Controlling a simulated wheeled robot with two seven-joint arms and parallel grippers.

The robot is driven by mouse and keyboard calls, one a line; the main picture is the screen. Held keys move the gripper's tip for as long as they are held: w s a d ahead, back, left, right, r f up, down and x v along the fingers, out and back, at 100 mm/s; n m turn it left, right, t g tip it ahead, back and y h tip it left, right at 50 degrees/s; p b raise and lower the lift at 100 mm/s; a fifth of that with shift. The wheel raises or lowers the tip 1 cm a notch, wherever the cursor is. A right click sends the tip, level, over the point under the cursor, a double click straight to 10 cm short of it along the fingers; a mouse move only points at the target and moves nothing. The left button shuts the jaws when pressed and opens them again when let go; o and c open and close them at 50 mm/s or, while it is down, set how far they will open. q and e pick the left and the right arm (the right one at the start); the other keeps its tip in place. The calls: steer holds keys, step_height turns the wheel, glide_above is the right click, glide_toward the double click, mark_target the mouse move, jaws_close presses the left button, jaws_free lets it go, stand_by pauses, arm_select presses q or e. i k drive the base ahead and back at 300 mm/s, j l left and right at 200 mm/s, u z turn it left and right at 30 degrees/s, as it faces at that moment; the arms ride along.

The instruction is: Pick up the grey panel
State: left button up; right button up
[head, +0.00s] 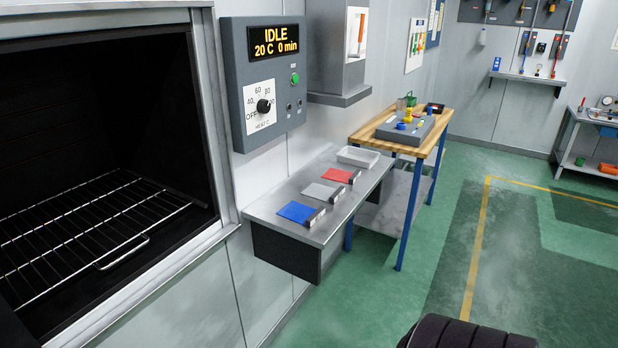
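The grey panel (319,192) lies flat on a metal shelf (262,209) beside the oven, with a small dark block-like handle (333,196) at its right end. It sits between a blue panel (296,211) nearer to me and a red panel (337,175) farther away. The panels look apart from each other, each with a similar block at its right end. Neither of my grippers is in view, so nothing is seen touching the grey panel.
An open oven with a wire rack (90,228) fills the left. Its control box (265,85) reads IDLE, 20 C, 0 min. A white tray (358,157) sits at the shelf's far end. A wooden-topped workbench (390,140) stands beyond.

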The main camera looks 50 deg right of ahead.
mark_target(330, 194)
steer(key=z, duration=1.85)
